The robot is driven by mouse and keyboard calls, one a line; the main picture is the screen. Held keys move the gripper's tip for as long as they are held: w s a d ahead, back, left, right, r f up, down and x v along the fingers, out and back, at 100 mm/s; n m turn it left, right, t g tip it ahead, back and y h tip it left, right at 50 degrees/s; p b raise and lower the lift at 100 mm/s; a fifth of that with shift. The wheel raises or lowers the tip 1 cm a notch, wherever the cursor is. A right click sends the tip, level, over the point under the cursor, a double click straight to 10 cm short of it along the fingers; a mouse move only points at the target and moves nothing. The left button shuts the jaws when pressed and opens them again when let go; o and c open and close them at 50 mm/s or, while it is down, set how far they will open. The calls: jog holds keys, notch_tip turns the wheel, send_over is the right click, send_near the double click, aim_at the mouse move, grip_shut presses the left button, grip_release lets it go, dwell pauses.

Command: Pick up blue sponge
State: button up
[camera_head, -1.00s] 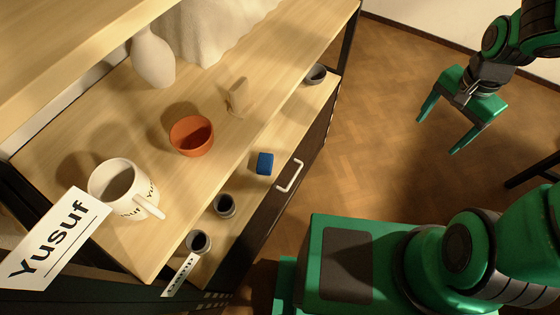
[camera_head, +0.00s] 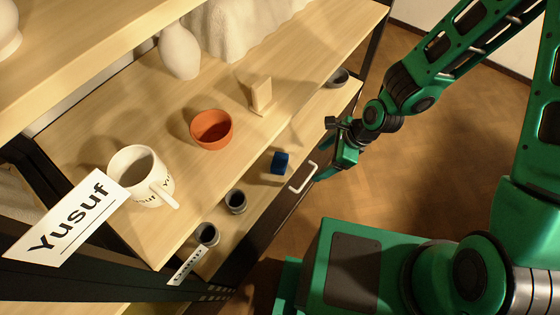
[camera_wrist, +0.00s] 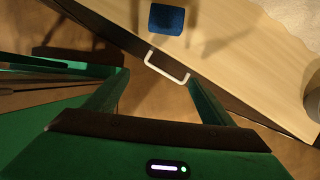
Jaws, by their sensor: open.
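The blue sponge (camera_head: 280,162) is a small block on the lower wooden shelf, near its front edge, above the white handle.
A white handle (camera_head: 303,178) juts from the cabinet front beside my gripper. An orange bowl (camera_head: 211,129), a mug (camera_head: 140,177) and a wooden piece (camera_head: 261,94) stand on the upper shelf.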

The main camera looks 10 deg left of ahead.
send_near(280, 160)
notch_tip(280, 160, down, 3)
jog(key=shift+r, duration=0.1)
jog(key=x, duration=0.2)
jog(key=a+x, duration=0.1)
jog(key=x, duration=0.1)
jog(key=shift+s+a, duration=0.1)
jog(key=shift+a+f, duration=0.2)
jog(key=shift+f, duration=0.35)
jog(key=c, duration=1.2)
jog(key=shift+r, duration=0.15)
jog(key=shift+c, duration=0.2)
jog(key=shift+r, duration=0.55)
jog(key=d, duration=1.8)
